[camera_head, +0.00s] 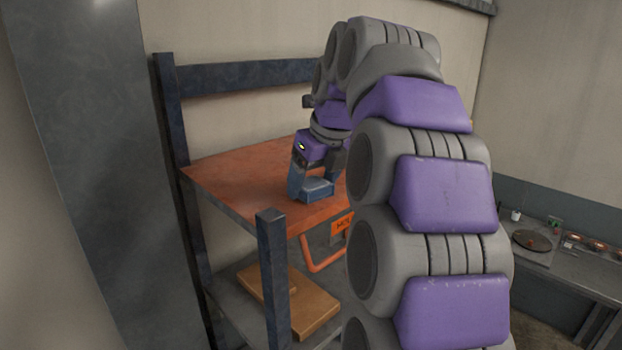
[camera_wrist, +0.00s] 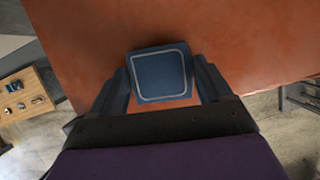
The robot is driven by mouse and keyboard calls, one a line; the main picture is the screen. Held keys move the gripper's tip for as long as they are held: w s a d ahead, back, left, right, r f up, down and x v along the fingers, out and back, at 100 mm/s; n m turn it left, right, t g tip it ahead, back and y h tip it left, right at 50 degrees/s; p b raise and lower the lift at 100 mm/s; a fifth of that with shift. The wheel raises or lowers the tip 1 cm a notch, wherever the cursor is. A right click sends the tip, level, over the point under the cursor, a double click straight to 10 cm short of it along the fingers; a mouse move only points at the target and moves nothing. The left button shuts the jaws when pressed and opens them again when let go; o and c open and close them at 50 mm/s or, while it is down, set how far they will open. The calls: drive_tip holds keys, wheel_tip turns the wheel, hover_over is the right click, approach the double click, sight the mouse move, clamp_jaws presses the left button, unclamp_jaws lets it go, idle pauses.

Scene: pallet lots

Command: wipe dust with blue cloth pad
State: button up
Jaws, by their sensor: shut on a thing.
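The blue cloth pad (camera_wrist: 160,74) is a square with a pale border line, seen from above in the wrist view. My gripper (camera_wrist: 165,88) is shut on it, with a finger on each side. In the head view the blue pad (camera_head: 316,189) is at or just above the orange-brown shelf top (camera_head: 235,178), near its front edge. My gripper (camera_head: 312,180) reaches down onto it there. I cannot tell whether the pad touches the surface. My arm hides the right part of the shelf top. No distinct dust patch can be made out.
Dark posts (camera_head: 272,265) rise at the shelf's corners, and a dark rail (camera_head: 245,77) runs along its back. A grey counter (camera_head: 570,262) with small items stands at right. The visible top left of the pad is clear.

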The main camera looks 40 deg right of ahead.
sight(308, 180)
wheel_tip(308, 180, up, 2)
drive_tip(key=shift+p, duration=0.75)
drive_tip(key=shift+w+r, duration=0.1)
drive_tip(key=shift+r, duration=0.4)
